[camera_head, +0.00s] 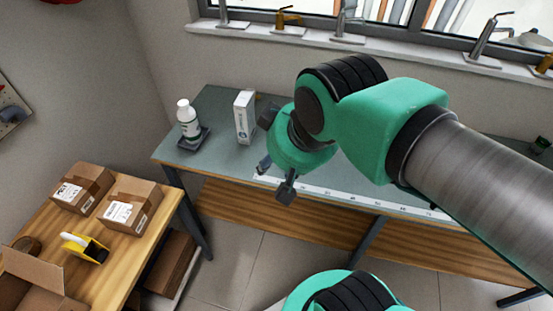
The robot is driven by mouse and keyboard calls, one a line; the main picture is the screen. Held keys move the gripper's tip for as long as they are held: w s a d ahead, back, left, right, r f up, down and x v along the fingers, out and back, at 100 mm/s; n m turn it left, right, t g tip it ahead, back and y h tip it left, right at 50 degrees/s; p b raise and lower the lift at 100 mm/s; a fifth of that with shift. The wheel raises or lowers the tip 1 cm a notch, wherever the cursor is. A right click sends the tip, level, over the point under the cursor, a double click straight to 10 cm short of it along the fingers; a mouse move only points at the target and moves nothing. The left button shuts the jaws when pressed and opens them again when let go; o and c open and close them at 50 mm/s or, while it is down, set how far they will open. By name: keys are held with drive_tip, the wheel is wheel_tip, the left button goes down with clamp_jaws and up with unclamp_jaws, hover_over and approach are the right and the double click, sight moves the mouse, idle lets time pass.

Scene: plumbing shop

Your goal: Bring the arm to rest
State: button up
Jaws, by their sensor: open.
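My gripper (274,181) hangs at the end of my green and grey arm, near the front edge of the grey-topped workbench (215,155). Its dark fingers are apart and nothing shows between them. The arm reaches in from the right side of the picture and bends down at the wrist. Its links hide much of the bench's middle and right part. The gap between the fingers and the bench top cannot be judged from this view.
A white bottle (188,120) on a dark base and a white box (244,118) stand on the bench, left of my gripper. A measuring strip (352,194) runs along its front edge. A wooden table (107,254) with cartons (131,205) and a yellow tape dispenser (84,248) stands lower left. Taps (487,40) line the sill.

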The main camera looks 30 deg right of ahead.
drive_tip(key=shift+s, duration=0.15)
drive_tip(key=shift+f, duration=0.1)
drive_tip(key=shift+f+b, duration=0.95)
drive_tip(key=shift+b, duration=0.05)
idle(0.8)
